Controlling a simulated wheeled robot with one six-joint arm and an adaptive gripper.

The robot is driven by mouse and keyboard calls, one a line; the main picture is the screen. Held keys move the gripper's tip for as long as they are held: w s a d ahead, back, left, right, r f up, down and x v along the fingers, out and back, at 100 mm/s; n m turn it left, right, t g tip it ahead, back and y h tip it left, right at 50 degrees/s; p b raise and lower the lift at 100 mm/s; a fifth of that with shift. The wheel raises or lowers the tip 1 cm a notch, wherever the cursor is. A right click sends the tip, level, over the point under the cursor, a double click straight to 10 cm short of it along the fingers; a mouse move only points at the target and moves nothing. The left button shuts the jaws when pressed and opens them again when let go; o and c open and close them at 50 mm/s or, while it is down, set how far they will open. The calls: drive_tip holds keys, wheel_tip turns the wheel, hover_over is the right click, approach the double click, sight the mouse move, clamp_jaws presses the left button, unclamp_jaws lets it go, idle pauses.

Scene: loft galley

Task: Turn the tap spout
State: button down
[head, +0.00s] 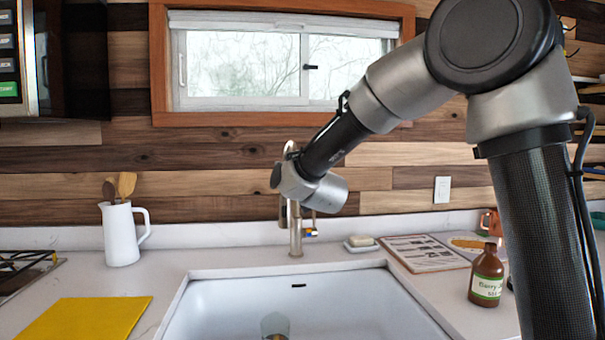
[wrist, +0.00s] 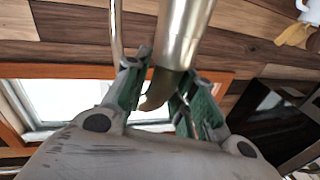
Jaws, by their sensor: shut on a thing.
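The tap (head: 295,235) is a brushed-metal column at the back of the white sink in the head view. Its upper part is largely hidden behind my arm. In the wrist view the metal spout (wrist: 183,35) comes down from the top edge and passes between the green-padded fingers. My gripper (wrist: 159,86) is shut on the spout near its lower visible end. A thin metal rod (wrist: 116,30) shows just left of the spout; I cannot tell which part it is. In the head view my wrist hides most of the gripper.
The white sink (head: 185,310) lies below, with a clear glass (head: 274,324) in it. A white jug (head: 120,236) and yellow cloth (head: 85,318) are left.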

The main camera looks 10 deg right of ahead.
drive_tip(key=shift+w+a+r, duration=0.1)
drive_tip(key=shift+w+a, duration=0.1)
drive_tip(key=shift+a, duration=0.4)
drive_tip(key=shift+w+a+f, duration=0.1)
drive_tip(key=shift+w+a, duration=0.15)
drive_tip(key=shift+a, duration=0.4)
drive_tip(key=shift+w+a+r, duration=0.1)
drive_tip(key=shift+w+a, duration=0.1)
drive_tip(key=shift+a, duration=0.4)
drive_tip(key=c, duration=1.3)
unclamp_jaws()
drive_tip(key=shift+s, duration=0.1)
drive_tip(key=v, duration=1.2)
drive_tip(key=shift+f, duration=0.2)
drive_tip(key=shift+m, duration=0.3)
